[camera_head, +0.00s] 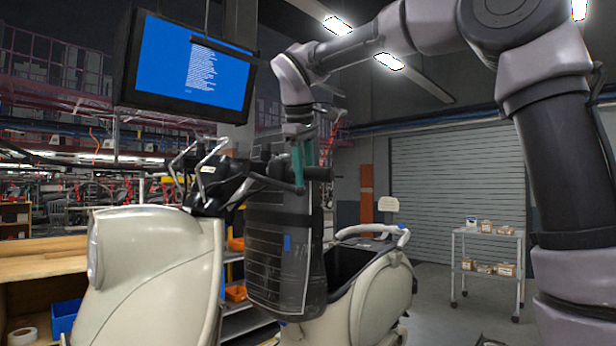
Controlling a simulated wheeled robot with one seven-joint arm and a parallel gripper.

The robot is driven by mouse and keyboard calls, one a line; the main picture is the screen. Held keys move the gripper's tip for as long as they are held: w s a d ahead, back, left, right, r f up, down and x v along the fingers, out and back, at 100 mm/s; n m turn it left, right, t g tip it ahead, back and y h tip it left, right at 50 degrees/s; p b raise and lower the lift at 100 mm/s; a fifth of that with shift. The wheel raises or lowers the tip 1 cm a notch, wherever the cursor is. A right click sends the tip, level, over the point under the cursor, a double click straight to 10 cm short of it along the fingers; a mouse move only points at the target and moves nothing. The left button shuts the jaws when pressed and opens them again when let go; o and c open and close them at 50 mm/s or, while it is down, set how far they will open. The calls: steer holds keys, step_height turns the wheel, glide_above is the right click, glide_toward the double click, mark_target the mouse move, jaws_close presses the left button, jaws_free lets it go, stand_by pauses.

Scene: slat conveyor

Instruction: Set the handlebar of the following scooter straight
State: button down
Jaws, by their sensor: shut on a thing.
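A cream scooter (160,268) stands at the left, its round headlight facing left. Its dark handlebar (235,188) sits above the front body, with levers and pale bent rods around it. The handlebar's near dark grip (320,174) points right. My gripper (304,163) reaches down from above with teal fingers and is shut on the handlebar near this grip. The exact contact is partly hidden by the fingers. The handlebar's turn relative to the body is hard to judge from this view.
A dark, plastic-wrapped panel (283,262) stands just below my gripper. Cream bodywork with a rail (380,300) is to its right. A monitor (190,70) hangs upper left. A wooden bench (40,268) is at left. A shelf trolley (487,262) stands right, with open floor around it.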

steer(key=shift+s+a+r, duration=0.3)
steer(key=shift+s+a, duration=0.2)
steer(key=shift+s, duration=0.15)
steer(key=shift+s+a+r+m+g+h, duration=0.2)
steer(key=shift+s+a+r+m+h, duration=0.15)
steer(key=shift+s+a, duration=0.2)
steer(key=shift+s+a+r+m+g+h, duration=0.25)
steer(key=shift+s+a+r+m, duration=0.15)
steer(key=shift+s, duration=0.2)
steer(key=shift+c, duration=2.1)
jaws_free()
steer(key=shift+r, duration=0.1)
